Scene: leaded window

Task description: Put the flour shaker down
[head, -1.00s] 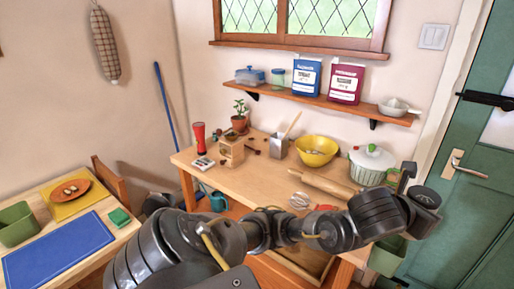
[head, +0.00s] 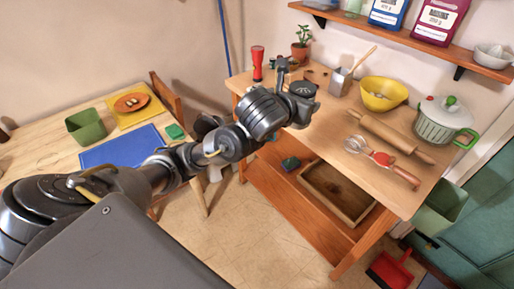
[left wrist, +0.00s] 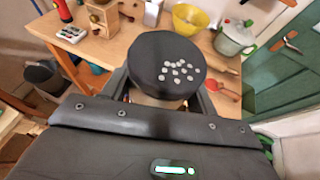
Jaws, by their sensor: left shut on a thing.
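The flour shaker shows in the left wrist view as a round black lid (left wrist: 160,52) with several pale dots on top and a paler body below. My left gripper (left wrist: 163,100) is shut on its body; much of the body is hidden. In the head view my left gripper (head: 291,84) is over the left part of the wooden worktop (head: 325,118), with the shaker's dark lid (head: 304,88) at its tip. The shaker looks upright and raised, but the gap beneath is hidden. My right gripper is not in view.
Bare wood lies between my gripper and the whisk.

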